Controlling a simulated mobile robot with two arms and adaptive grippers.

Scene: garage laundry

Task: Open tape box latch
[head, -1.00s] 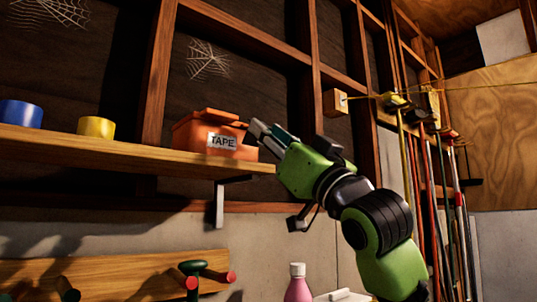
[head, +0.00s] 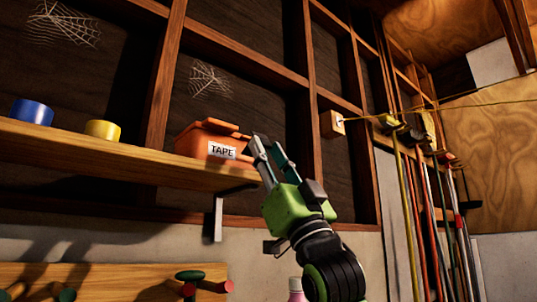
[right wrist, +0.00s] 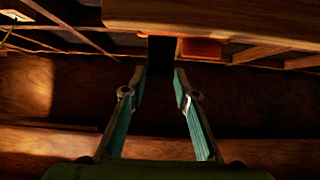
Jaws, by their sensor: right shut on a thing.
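The orange tape box (head: 197,140) with a white TAPE label stands on the wooden shelf near its right end in the head view. Its lid (head: 221,126) is orange, and I cannot tell whether it is fully closed. My right gripper (head: 264,146) points up beside the right side of the box. In the right wrist view its fingers (right wrist: 160,78) stand apart, with a dark block-like piece (right wrist: 160,54) between the tips, seemingly the latch. An orange part of the box (right wrist: 201,48) shows just beyond. The latch is hard to make out in the head view. My left gripper is out of view.
The wooden shelf (head: 120,152) also bears a blue roll (head: 32,112) and a yellow roll (head: 102,130) on the left. A metal bracket (head: 218,218) is under it. Long-handled tools (head: 440,210) hang on the right. A pink bottle (head: 296,289) is below.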

